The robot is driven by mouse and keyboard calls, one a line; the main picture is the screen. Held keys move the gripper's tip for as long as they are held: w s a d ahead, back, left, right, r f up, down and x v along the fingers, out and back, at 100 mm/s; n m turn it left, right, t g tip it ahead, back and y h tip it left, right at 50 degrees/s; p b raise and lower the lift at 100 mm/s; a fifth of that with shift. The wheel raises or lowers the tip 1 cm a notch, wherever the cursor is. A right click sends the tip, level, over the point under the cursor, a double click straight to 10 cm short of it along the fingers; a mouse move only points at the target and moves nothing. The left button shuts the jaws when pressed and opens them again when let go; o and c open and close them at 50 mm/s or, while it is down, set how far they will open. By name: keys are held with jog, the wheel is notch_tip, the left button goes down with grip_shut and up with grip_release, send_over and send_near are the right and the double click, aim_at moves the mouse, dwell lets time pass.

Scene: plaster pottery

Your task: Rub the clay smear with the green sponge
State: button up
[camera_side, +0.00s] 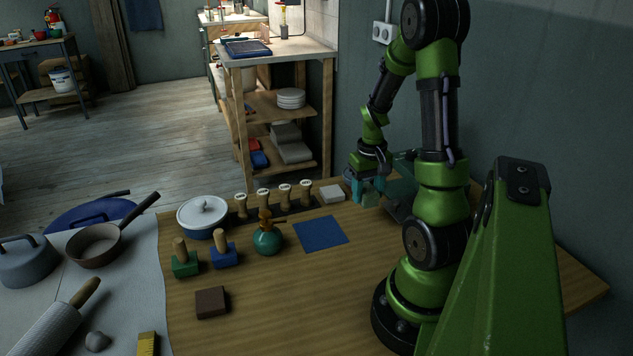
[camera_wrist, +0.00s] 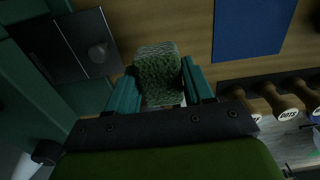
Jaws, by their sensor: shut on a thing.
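The green sponge (camera_wrist: 157,72) sits between the two teal fingers of my gripper (camera_wrist: 160,88) in the wrist view, and the fingers are shut on its sides. In the side view my gripper (camera_side: 369,191) is low over the far right of the wooden table, to the right of a small white block (camera_side: 332,194). The sponge is hard to tell from the fingers there. I cannot tell whether it touches the tabletop. I cannot make out the clay smear in either view.
A teal case with a dark panel (camera_wrist: 70,45) stands close beside my gripper. A blue square (camera_side: 321,232) lies flat on the table. The table front is mostly clear.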

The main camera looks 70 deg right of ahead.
jog(key=shift+r, duration=1.75)
jog(key=w+a+r+n, duration=0.2)
jog(key=w+a, duration=0.3)
jog(key=a, duration=0.1)
jog(key=w+a+r+n, duration=0.2)
jog(key=w+a+n, duration=0.1)
jog(key=w+a, duration=0.3)
jog(key=w+a+r+n, duration=0.2)
jog(key=w+a+n, duration=0.1)
jog(key=w+a, duration=0.3)
jog(key=shift+w+a, duration=0.1)
jog(key=shift+a, duration=0.2)
jog(key=w+a+r+n, duration=0.1)
jog(key=a+r, duration=0.3)
jog(key=a, duration=0.3)
jog(key=shift+w+a, duration=0.15)
jog(key=shift+a, duration=0.05)
